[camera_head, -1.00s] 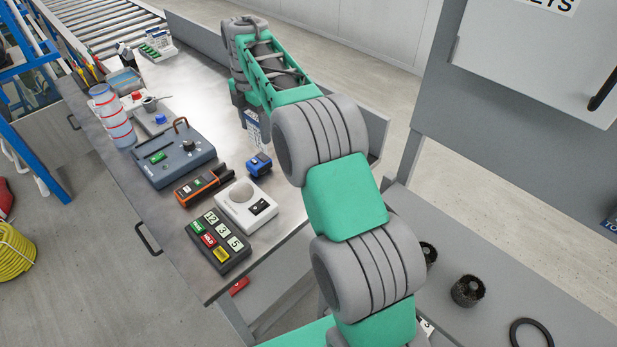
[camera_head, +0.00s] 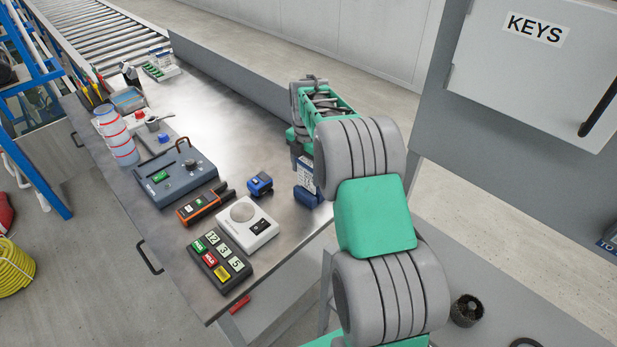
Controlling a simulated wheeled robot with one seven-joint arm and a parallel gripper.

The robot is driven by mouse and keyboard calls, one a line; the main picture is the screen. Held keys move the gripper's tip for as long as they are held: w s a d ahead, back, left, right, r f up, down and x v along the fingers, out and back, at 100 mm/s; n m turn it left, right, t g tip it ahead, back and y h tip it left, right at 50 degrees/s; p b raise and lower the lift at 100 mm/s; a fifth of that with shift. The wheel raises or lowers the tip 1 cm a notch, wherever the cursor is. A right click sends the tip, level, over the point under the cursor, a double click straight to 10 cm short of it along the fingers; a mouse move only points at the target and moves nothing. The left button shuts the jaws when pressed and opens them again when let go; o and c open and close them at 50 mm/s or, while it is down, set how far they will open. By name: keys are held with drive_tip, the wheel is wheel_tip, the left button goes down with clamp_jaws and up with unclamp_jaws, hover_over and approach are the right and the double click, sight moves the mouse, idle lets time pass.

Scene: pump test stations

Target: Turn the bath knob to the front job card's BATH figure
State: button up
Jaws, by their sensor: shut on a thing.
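A grey-blue box (camera_head: 174,189) with a brown handle, a small green display (camera_head: 160,176) and a dark round knob (camera_head: 190,164) stands on the bench. Its lettering is too small to read, so I cannot tell whether this is the bath knob. My gripper (camera_head: 302,160) is at the right side of the bench, well apart from the box and partly hidden by my arm. It is shut on a white and blue card-like item (camera_head: 305,177). A dark blue block (camera_head: 306,196) shows just below it. Small white and blue cards (camera_head: 160,58) stand at the far end; their figures are unreadable.
Between box and front edge lie an orange-black meter (camera_head: 198,208), a white device with a round dish (camera_head: 246,224), a dark button panel (camera_head: 220,262) and a small blue device (camera_head: 259,184). A red-banded clear cylinder (camera_head: 118,140) stands left. The bench's middle-right is clear.

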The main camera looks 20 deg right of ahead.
sight(309, 180)
drive_tip(key=f, duration=0.1)
drive_tip(key=f+p, duration=0.1)
drive_tip(key=shift+s+d+f, duration=0.15)
drive_tip(key=shift+d+f, duration=0.25)
drive_tip(key=shift+f, duration=0.6)
drive_tip(key=o, duration=1.3)
drive_tip(key=shift+r, duration=0.1)
